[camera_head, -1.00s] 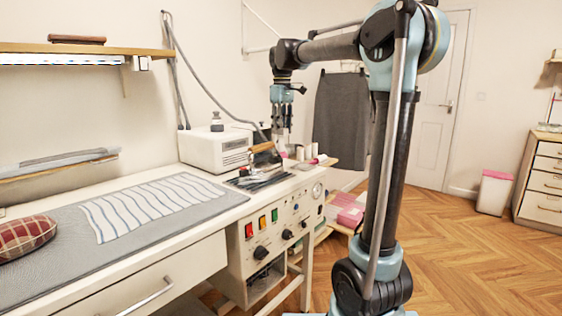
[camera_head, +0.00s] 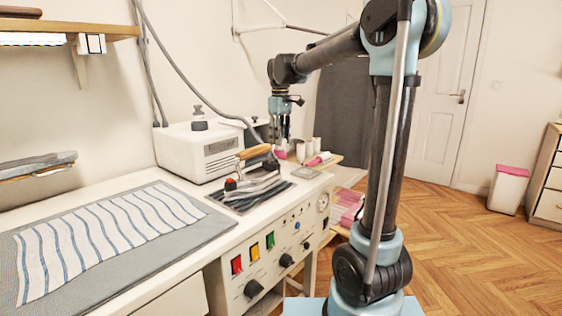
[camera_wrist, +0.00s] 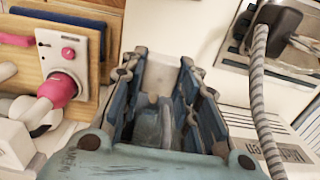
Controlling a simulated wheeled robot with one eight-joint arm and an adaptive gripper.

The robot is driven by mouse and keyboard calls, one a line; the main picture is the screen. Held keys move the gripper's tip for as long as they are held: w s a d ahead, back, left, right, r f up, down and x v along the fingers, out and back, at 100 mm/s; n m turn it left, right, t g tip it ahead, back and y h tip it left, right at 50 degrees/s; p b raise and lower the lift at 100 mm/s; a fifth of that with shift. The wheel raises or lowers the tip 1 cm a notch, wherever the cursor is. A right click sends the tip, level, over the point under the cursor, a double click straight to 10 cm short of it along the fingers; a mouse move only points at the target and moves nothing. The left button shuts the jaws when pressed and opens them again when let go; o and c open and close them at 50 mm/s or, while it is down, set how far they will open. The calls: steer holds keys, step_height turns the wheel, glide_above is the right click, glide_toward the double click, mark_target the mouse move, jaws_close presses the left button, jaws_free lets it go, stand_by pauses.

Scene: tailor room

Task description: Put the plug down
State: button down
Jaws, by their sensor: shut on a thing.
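My gripper (camera_head: 280,145) points straight down above the far right end of the ironing unit. It is just to the right of the iron. In the wrist view my gripper (camera_wrist: 160,95) has its two blue fingers around a small greyish thing (camera_wrist: 148,126), which I take to be the plug. The fingers hide most of it, and its shape is not clear. In the head view I cannot make the plug out. Below the fingers in the wrist view is a pale surface. I cannot tell how high the plug is above it.
An iron (camera_head: 262,180) with a wooden handle rests on a dark pad; its striped cord (camera_wrist: 262,95) runs close beside my gripper. A white box (camera_head: 205,150) stands behind the iron. Spools (camera_head: 318,160) stand on a wooden side shelf. Striped cloth (camera_head: 100,235) lies on the left.

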steer(key=shift+f, duration=3.8)
steer(key=shift+f, duration=0.55)
steer(key=c, duration=1.2)
jaws_free()
step_height(320, 180, up, 13)
steer(key=shift+r, duration=0.1)
steer(key=s+d+f+m, duration=0.3)
steer(key=s+d+f, duration=0.1)
steer(key=s+d, duration=0.45)
steer(key=s+d+f+m, duration=0.2)
steer(key=s+d+f, duration=0.2)
steer(key=s+f, duration=0.3)
steer(key=s+d+f+m+t, duration=0.1)
steer(key=s+d+f, duration=0.3)
steer(key=s+f, duration=0.4)
steer(key=s+d+f+m+t, duration=0.1)
steer(key=s+d+f+m, duration=0.3)
steer(key=s+f, duration=0.4)
steer(key=shift+s+d+f, duration=0.1)
steer(key=shift+d+f, duration=0.05)
steer(key=shift+d, duration=0.4)
